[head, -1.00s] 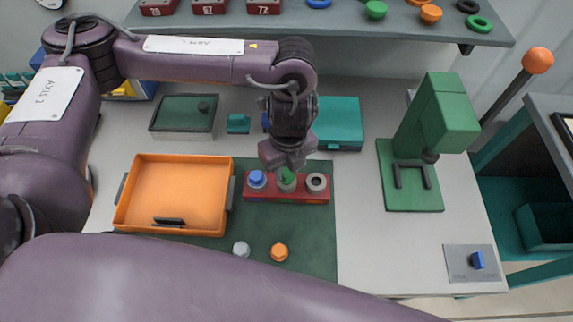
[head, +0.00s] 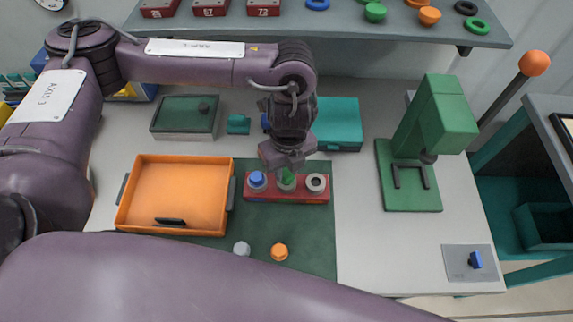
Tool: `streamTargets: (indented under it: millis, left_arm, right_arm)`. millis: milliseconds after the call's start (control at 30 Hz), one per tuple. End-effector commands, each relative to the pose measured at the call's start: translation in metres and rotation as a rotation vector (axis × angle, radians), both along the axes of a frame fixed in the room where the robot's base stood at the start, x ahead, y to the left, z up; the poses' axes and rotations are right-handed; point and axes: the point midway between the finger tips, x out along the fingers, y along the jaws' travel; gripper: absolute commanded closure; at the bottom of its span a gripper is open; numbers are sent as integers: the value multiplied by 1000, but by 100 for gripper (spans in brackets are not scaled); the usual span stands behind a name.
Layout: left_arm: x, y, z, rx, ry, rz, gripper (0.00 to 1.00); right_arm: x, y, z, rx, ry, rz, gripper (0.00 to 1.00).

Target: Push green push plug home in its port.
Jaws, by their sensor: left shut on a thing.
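The red port block (head: 287,197) lies on the dark green mat with three round ports in a row. A blue plug (head: 257,178) is in the left port, and the right port (head: 316,182) is open and empty. The green push plug (head: 287,176) is at the middle port, upright, its top partly hidden by my gripper. My left gripper (head: 286,165) points down over the middle port and is shut on the green plug. How deep the plug sits cannot be told. My right gripper is not in view; my purple right arm crosses the bottom.
An orange tray (head: 172,194) stands left of the block. A grey plug (head: 241,248) and an orange plug (head: 279,251) lie in front on the mat (head: 310,240). A green press (head: 410,185) stands at right, a teal box (head: 338,125) behind.

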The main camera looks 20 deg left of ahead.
Motion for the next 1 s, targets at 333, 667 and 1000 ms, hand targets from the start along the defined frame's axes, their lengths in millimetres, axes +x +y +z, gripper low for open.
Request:
streamTargets:
  millis: [333,667,1000]
  left_arm:
    - [0,0,0,0,0,0,99]
    - [0,0,-4,0,0,0,99]
    - [0,0,-9,0,0,0,99]
  right_arm:
    - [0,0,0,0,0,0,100]
    - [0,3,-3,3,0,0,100]
    - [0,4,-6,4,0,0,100]
